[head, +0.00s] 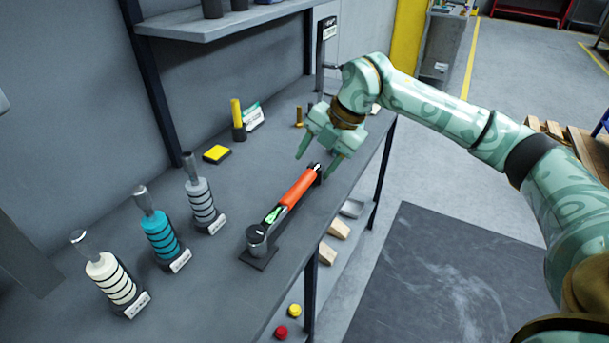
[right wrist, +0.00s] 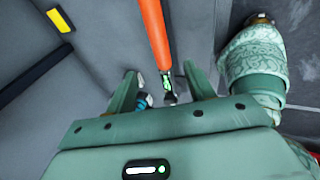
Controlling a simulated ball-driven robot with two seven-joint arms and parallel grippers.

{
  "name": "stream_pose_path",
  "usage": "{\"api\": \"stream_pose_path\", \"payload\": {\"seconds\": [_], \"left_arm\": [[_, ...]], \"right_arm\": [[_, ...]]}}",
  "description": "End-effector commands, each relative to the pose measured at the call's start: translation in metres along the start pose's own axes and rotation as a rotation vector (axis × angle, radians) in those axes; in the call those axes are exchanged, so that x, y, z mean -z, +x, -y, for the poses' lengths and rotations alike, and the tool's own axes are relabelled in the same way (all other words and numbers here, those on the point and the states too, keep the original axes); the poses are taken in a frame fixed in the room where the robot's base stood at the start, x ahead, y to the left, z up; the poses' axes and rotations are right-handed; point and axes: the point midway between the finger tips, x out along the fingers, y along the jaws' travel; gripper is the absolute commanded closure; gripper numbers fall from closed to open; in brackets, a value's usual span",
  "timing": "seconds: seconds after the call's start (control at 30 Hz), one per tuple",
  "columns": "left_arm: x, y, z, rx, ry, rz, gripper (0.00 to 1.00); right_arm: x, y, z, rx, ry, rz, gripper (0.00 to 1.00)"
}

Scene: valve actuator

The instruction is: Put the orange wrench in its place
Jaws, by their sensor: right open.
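The orange wrench (head: 300,187) lies lengthwise near the front edge of the grey workbench in the head view. Its near end has a green part and a round grey head above a dark base plate (head: 258,256); whether it is fully seated there I cannot tell. My right gripper (head: 317,167) is open above the wrench's far end, with its fingers pointing down. In the right wrist view, the orange wrench (right wrist: 154,35) runs from the top edge towards the space between the open fingers of my right gripper (right wrist: 160,72). My left gripper is not in view.
White, teal and grey ringed tools (head: 161,236) stand at the left of the bench. A yellow block (head: 216,154) and a yellow-handled tool (head: 237,118) are further back. A shelf (head: 220,22) overhangs the rear. Red and yellow buttons (head: 294,310) sit below the front edge.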

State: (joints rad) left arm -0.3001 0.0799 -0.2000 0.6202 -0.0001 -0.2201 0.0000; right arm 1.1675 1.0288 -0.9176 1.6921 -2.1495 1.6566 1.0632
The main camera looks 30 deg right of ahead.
Motion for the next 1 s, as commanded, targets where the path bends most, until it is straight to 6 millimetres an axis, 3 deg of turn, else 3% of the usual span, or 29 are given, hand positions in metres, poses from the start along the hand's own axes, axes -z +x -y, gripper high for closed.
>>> {"api": "stream_pose_path", "payload": {"seconds": [0.03,0.1,0.3,1.0], "left_arm": [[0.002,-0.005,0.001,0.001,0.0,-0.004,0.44],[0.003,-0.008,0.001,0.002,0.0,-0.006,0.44],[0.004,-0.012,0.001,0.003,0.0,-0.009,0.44],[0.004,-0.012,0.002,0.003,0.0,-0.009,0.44]], "right_arm": [[0.0,-0.016,-0.001,-0.003,0.0,0.004,0.47],[0.0,-0.029,-0.001,-0.003,0.0,0.003,0.47],[0.0,-0.05,0.0,0.0,0.0,0.0,0.47],[0.0,-0.053,0.0,0.001,0.0,0.0,0.47]]}}
